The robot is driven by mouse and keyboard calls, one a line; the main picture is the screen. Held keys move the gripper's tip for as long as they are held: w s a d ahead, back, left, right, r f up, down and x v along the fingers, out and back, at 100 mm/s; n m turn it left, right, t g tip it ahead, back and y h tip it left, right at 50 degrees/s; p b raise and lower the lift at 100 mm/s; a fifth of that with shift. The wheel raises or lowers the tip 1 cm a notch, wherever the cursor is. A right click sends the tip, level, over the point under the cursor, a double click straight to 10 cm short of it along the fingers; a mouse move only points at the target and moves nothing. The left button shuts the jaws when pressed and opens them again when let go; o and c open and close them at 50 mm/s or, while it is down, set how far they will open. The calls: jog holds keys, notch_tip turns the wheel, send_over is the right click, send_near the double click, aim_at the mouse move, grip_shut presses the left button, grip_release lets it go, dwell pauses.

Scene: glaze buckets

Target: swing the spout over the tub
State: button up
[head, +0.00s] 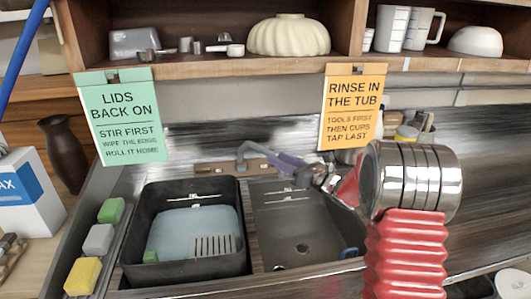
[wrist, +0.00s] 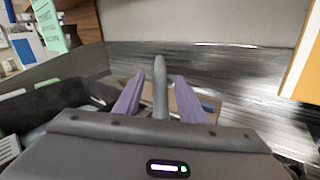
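The grey spout (head: 250,147) rises from the tap base behind the sink and bends right, toward the back of the bare right basin (head: 302,232). The dark tub (head: 134,240) stands to its left, with pale bluish water and a slotted grate in it. My gripper (head: 276,157) reaches in from the right with its purple fingers at the spout. In the wrist view the spout (wrist: 160,85) stands between the two fingers of my gripper (wrist: 159,79), with a gap showing on each side. The gripper is open around it. The spout's outlet is hidden by the gripper.
A green sign (head: 118,115) and an orange sign (head: 352,105) hang from the shelf (head: 200,67) above the sink. Green, grey and yellow sponges (head: 98,240) line the left edge. Jars and tools (head: 412,130) stand at the back right.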

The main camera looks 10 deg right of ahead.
aim_at(265, 151)
jog(key=x, duration=0.7)
jog(key=shift+w+a, duration=0.25)
jog(key=shift+w, duration=0.1)
grip_shut()
